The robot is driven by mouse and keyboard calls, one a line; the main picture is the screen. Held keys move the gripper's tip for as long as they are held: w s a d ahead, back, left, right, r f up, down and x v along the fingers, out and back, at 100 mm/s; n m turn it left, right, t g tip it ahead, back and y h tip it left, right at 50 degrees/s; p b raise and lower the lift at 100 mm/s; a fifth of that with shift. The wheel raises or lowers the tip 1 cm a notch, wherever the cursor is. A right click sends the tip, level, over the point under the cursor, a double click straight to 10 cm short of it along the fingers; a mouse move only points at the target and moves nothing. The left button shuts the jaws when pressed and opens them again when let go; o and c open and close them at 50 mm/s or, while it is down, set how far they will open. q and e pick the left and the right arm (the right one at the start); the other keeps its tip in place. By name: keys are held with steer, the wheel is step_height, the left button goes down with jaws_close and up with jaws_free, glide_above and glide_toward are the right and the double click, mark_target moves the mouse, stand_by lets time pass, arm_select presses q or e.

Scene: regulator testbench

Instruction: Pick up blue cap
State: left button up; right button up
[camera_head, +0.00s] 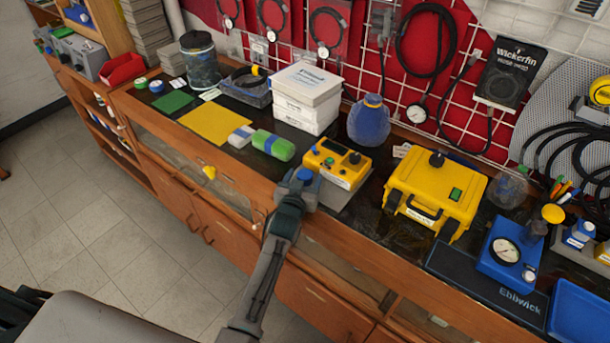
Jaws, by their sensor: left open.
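A small round blue cap (305,174) shows at the front of the bench, just left of the yellow meter box. My left gripper (299,185) reaches in over the bench's front edge and is open, with its fingers right at the cap. The cap appears between or just beyond the fingertips; I cannot tell whether they touch it. Its lower part is hidden by the gripper. My right gripper is not in view.
The yellow meter box (338,163) stands close right of my gripper. Green and blue rolls (273,145) lie to its left. A yellow case (435,194), a blue jug (368,124) and a blue gauge unit (507,255) stand further right. White boxes (307,98) stand behind.

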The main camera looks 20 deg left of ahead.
arm_select(q)
steer(key=c, duration=1)
steer(key=shift+r, duration=0.1)
steer(key=shift+c, duration=0.2)
